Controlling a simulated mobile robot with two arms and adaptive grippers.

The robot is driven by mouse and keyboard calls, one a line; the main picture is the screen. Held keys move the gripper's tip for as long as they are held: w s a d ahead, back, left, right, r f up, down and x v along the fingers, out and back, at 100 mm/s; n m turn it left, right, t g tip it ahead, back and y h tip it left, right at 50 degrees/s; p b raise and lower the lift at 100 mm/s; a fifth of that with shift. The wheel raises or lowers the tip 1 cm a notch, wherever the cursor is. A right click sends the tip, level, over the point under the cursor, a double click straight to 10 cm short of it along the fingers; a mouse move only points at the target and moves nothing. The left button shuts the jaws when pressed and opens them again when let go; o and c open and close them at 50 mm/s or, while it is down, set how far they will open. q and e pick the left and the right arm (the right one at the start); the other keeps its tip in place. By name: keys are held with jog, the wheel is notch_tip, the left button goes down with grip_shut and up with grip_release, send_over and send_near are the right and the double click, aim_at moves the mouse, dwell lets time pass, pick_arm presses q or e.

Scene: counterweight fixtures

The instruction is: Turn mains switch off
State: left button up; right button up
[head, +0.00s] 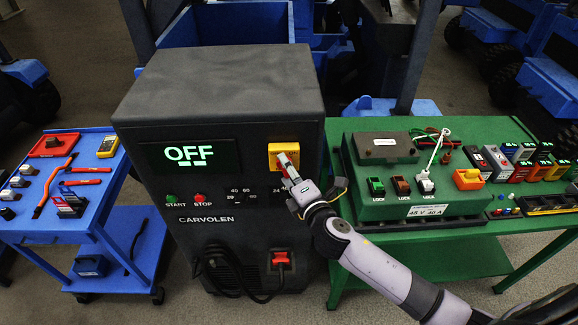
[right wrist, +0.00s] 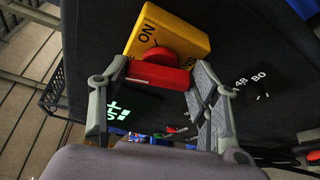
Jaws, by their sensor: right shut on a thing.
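The mains switch has a yellow plate (head: 274,148) on the upper right of the dark charger's front (head: 230,180). In the right wrist view, the yellow plate (right wrist: 180,28) carries a red knob (right wrist: 158,74) with "ON" lettering beside it. My right gripper (head: 288,168) is at the switch, and in its wrist view its two fingers (right wrist: 158,82) are shut on the red knob, one on each side. The charger's display (head: 190,154) reads "OFF" in green. My left gripper is not in view.
Green START (head: 172,199) and red STOP (head: 199,198) buttons sit below the display. A red plug (head: 281,260) is low on the charger. A blue tool cart (head: 100,185) stands left, and a green bench (head: 440,258) with a lock box (head: 420,205) stands right.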

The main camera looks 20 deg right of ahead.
jog(key=n+g, duration=0.1)
jog(key=n, duration=0.1)
jog(key=n+g+h, duration=0.1)
jog(key=n, duration=0.1)
jog(key=shift+a+r+h, duration=0.15)
jog(key=shift+h, duration=0.15)
jog(key=shift+n, duration=0.4)
jog(key=o, duration=1.1)
jog(key=shift+o, duration=0.2)
jog(key=v, duration=1.2)
jog(key=shift+a, duration=0.1)
